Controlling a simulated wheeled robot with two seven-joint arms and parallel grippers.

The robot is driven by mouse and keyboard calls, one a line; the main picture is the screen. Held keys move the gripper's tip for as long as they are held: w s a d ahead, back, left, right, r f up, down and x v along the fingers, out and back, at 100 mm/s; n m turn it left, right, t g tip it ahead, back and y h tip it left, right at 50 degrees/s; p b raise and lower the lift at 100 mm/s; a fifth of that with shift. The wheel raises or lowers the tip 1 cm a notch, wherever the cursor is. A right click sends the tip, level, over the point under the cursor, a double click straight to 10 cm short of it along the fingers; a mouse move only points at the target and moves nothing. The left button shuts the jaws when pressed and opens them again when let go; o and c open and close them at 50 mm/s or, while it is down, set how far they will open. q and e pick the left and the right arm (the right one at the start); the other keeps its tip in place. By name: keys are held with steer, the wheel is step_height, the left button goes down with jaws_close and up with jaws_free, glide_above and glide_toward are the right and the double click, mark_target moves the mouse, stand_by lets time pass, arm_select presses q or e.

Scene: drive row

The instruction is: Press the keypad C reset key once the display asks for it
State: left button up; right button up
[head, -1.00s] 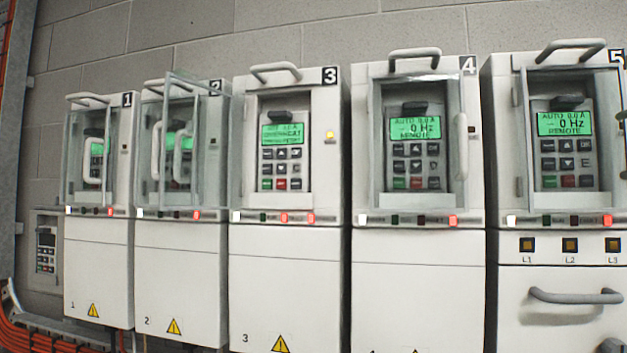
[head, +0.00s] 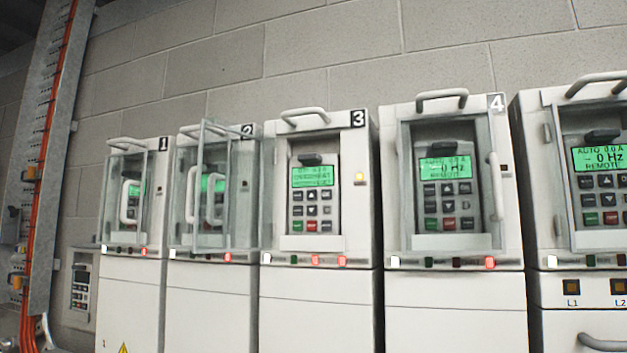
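Several white drive cabinets stand in a row, numbered from 1 at the left. Drive 3 (head: 340,258) has its keypad (head: 311,196) uncovered, with a green display (head: 312,176) whose text is too small to read surely. Its yellow lamp (head: 359,178) and two red lamps are lit. Drive 4's display (head: 445,168) shows Hz behind a clear door. Drive 5's display (head: 599,158) reads AUTO 0.0 A, 0 Hz, REMOTE. Drives 1 (head: 130,195) and 2 (head: 208,190) have clear doors in front of their keypads; drive 2's door stands ajar. Neither gripper is in view.
A small keypad box (head: 80,285) is mounted on the wall left of drive 1. A metal cable tray (head: 50,130) with orange cables runs up the left side. A grey block wall (head: 340,50) stands behind.

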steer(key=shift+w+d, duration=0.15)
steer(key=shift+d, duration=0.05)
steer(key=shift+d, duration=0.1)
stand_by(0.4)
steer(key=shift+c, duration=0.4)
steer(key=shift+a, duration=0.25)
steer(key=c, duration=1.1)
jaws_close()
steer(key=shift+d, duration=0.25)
